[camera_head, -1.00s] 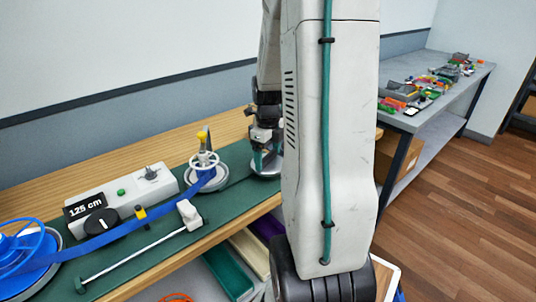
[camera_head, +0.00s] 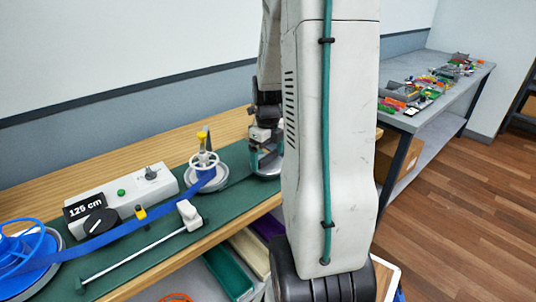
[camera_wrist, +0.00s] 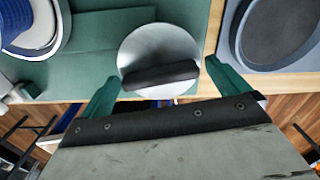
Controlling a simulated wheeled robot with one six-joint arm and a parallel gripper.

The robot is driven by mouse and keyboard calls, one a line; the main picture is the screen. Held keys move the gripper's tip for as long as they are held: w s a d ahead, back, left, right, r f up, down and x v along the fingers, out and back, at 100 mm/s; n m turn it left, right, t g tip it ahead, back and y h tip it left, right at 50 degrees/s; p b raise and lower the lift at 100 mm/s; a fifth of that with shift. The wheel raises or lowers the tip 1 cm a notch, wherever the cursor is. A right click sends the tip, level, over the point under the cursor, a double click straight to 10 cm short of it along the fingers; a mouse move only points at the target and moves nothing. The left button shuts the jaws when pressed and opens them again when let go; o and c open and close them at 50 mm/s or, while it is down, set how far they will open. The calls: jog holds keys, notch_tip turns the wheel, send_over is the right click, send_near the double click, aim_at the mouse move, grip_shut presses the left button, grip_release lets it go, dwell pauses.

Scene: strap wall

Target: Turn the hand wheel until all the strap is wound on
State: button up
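A white spoked wheel (camera_head: 203,160) with a yellow knob (camera_head: 201,135) stands on the right reel (camera_head: 213,178). The blue strap (camera_head: 125,228) runs between this reel and the blue spool (camera_head: 18,250) at the left. To the right is a pale round disc (camera_wrist: 150,42) with a dark bar (camera_wrist: 160,75) across it. My gripper (camera_head: 264,158) is at this disc. In the wrist view its teal fingers (camera_wrist: 163,70) are open, one on each side of the bar, with gaps visible. My arm hides part of the disc in the head view.
A white control box (camera_head: 150,187) carries a "125 cm" display (camera_head: 84,207), a black knob (camera_head: 101,222) and a green button. A white rod (camera_head: 135,255) lies in front. Bins stand below the bench edge. A second bench (camera_head: 455,95) with small parts is behind right.

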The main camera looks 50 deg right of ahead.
aim_at(268, 155)
jog(key=shift+r, duration=3.95)
